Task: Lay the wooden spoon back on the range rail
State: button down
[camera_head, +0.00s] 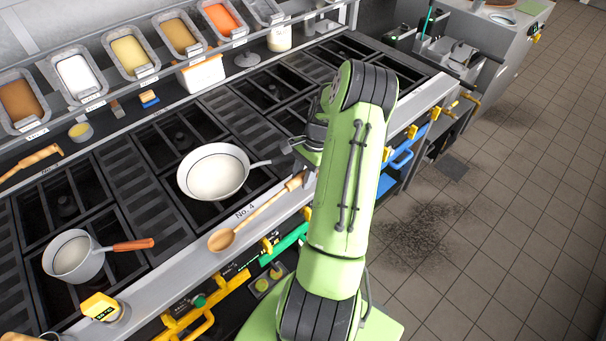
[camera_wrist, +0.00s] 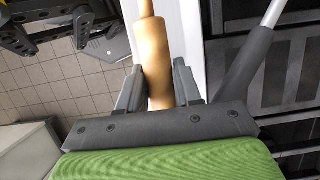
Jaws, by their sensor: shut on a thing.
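The wooden spoon (camera_head: 257,213) lies along the front rail of the range (camera_head: 190,259) in the head view, its bowl at the left near the "No. 4" label and its handle running up to the right. My gripper (camera_head: 309,165) is at the handle end, partly hidden by my green arm. In the wrist view, the spoon handle (camera_wrist: 156,60) runs between the two fingers of my gripper (camera_wrist: 159,88), which is shut on it. The pale rail shows behind the handle. I cannot tell whether the spoon touches the rail or hovers just above it.
A white pan (camera_head: 213,172) stands on the burners just behind the spoon, its handle pointing at my gripper. A small pot (camera_head: 75,256) with an orange handle is at the left. Yellow handles and knobs (camera_head: 182,320) line the range front. Tiled floor lies right.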

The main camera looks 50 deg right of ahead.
jog(key=shift+f+b, duration=0.35)
jog(key=shift+f, duration=0.35)
grip_release()
dwell(0.4)
jog(key=shift+p+v, duration=3.65)
jog(key=shift+v, duration=0.95)
jog(key=shift+f, duration=0.1)
